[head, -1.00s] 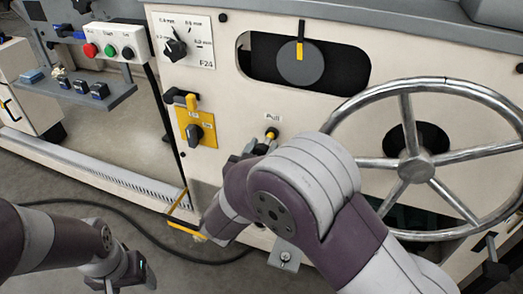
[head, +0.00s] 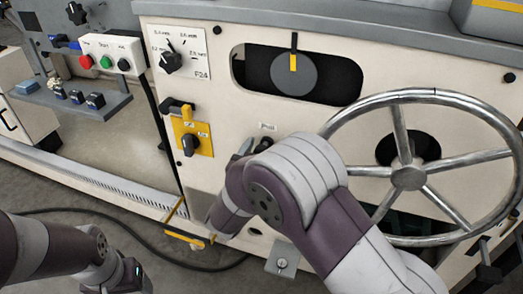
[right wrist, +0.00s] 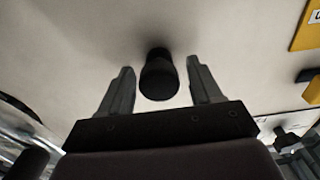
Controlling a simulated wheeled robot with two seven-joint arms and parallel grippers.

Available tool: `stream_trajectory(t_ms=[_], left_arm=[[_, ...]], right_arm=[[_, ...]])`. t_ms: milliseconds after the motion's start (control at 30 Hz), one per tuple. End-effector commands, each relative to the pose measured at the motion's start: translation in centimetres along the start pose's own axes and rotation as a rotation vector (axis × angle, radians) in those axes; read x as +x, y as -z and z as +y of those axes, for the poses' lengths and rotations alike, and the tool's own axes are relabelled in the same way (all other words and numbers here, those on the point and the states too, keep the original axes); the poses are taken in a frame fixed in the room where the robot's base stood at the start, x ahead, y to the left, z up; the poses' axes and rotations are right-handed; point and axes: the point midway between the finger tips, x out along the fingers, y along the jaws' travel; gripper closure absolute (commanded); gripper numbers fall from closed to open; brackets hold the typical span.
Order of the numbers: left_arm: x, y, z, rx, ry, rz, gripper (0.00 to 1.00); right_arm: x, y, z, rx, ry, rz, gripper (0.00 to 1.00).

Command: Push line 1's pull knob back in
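The black pull knob (right wrist: 158,76) shows end-on in the right wrist view, standing out from the pale panel. My right gripper (right wrist: 161,84) is open, with one finger on each side of the knob and a gap to both. In the head view my right gripper (head: 243,147) is small and partly hidden by my forearm just below the "Pull" label (head: 267,127). The knob is hidden there by the arm. My left gripper (head: 128,277) is at the bottom left, low and away from the panel; its fingers are not clear.
A large metal handwheel (head: 408,178) stands close to the right of my right arm. A yellow switch plate (head: 196,138) is left of the knob area. A button box (head: 112,52) and a small shelf (head: 85,103) are further left. A cable lies on the floor.

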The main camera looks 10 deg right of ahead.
Motion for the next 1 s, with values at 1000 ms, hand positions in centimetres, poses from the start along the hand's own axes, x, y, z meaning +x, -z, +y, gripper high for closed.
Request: stream_trajectory(t_ms=[1000], left_arm=[[-4.9,0.6,0.0,0.0,0.0,0.0,0.3]], right_arm=[[-12.7,0.0,0.0,0.0,-0.001,0.0,0.36]])
